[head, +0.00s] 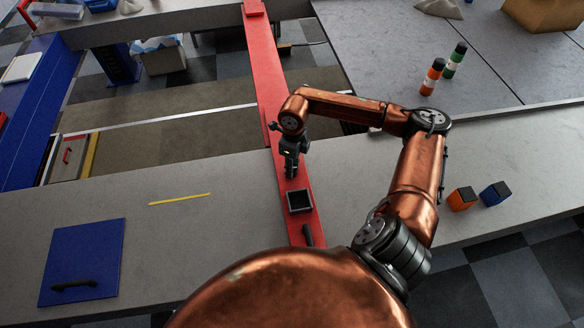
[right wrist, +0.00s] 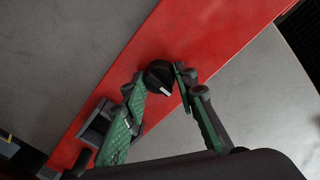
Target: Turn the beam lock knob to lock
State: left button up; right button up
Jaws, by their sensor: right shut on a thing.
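The red beam (head: 268,85) runs from the far edge across the gap onto the near grey counter. The beam lock knob (right wrist: 159,74) is round and black with a white mark, on the red face of the beam in the right wrist view. My right gripper (head: 291,174) points down at the beam in the head view and hides the knob there. In the right wrist view its green-and-black fingers are shut on the knob, one on each side. My left gripper is not in view.
A black square holder (head: 299,201) and a black handle (head: 308,236) sit on the beam nearer me. A blue panel (head: 84,262) and a yellow strip (head: 180,199) lie left. Orange (head: 462,198) and blue (head: 495,193) blocks stand right, beyond my arm.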

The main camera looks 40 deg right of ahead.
dwell(0.3)
jog(key=o, duration=1.2)
jog(key=shift+c, duration=0.2)
notch_tip(320, 180, up, 12)
jog(key=shift+w+d, duration=0.15)
jog(key=shift+d, duration=0.15)
